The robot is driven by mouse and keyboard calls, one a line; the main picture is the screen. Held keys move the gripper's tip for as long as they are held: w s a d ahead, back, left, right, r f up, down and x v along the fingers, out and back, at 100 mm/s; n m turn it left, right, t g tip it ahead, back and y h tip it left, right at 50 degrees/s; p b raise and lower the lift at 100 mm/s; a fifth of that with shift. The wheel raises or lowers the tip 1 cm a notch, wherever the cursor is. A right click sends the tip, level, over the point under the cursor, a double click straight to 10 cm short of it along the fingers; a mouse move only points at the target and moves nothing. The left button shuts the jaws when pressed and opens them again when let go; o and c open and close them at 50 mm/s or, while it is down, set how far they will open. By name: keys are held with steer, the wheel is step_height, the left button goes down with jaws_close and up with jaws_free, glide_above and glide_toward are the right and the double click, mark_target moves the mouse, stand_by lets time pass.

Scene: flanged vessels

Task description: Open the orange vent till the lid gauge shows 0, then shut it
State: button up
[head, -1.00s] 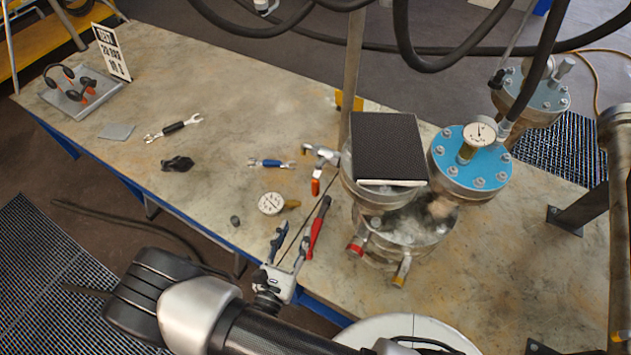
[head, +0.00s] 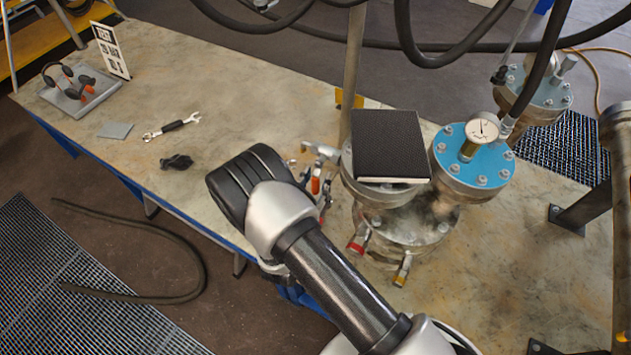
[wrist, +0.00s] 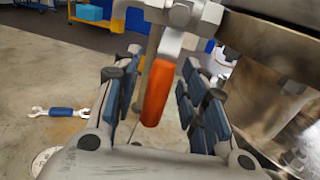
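The orange vent handle (wrist: 158,92) hangs down between the fingers of my gripper (wrist: 165,108) in the wrist view. The fingers are spread apart, with a gap visible on both sides of the handle. In the head view the orange handle (head: 316,184) sits at the left side of the steel vessel (head: 405,222), and my arm hides most of the gripper. The lid gauge (head: 483,127) stands on the blue lid (head: 472,164). Its dark needle points roughly upward, but the figures are too small to read.
A black panel (head: 390,145) lies over the vessel's top. Red-handled (head: 356,247) and yellow-handled (head: 402,270) valves stick out at its front. A wrench (head: 172,127), black object (head: 177,161) and grey pad (head: 115,130) lie on the bench. Hoses (head: 400,40) hang above.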

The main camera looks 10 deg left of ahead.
jaws_close()
stand_by(0.5)
stand_by(0.3)
